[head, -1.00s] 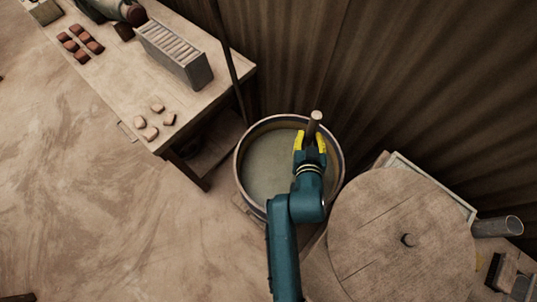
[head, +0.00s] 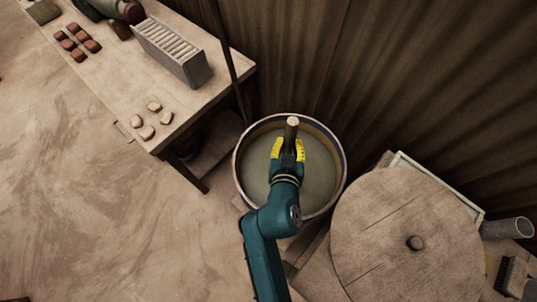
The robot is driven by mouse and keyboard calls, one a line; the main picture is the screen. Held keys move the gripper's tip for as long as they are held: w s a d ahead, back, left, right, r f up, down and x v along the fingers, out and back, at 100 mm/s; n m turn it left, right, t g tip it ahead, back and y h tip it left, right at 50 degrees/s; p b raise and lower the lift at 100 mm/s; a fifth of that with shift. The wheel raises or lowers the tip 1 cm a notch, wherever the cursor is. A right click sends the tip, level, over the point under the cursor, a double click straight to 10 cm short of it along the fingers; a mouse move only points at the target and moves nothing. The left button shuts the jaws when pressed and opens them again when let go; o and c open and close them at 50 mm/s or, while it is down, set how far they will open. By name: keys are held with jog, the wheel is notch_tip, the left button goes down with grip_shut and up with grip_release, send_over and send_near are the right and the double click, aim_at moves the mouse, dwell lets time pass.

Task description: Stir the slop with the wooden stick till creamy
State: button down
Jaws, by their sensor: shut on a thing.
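A wide round tub (head: 237,170) holds grey-green slop (head: 318,172) with a flat, even-looking surface. My gripper (head: 289,150), with yellow fingers, is over the tub, a little right of its middle. It is shut on the wooden stick (head: 291,127), whose upper end stands up above the fingers. The stick's lower part is hidden behind my gripper, so I cannot see how deep it reaches.
A wooden table (head: 110,75) at upper left bears a grey slotted box (head: 172,52), several pale pieces (head: 146,132) and several reddish pieces (head: 78,42). A round wooden disc (head: 400,245) stands close at the tub's right. A corrugated wall (head: 420,80) is behind.

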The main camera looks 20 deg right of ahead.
jog(key=shift+r, duration=0.15)
notch_tip(320, 180, up, 20)
jog(key=p, duration=1.8)
jog(key=shift+r, duration=0.25)
jog(key=shift+f, duration=0.1)
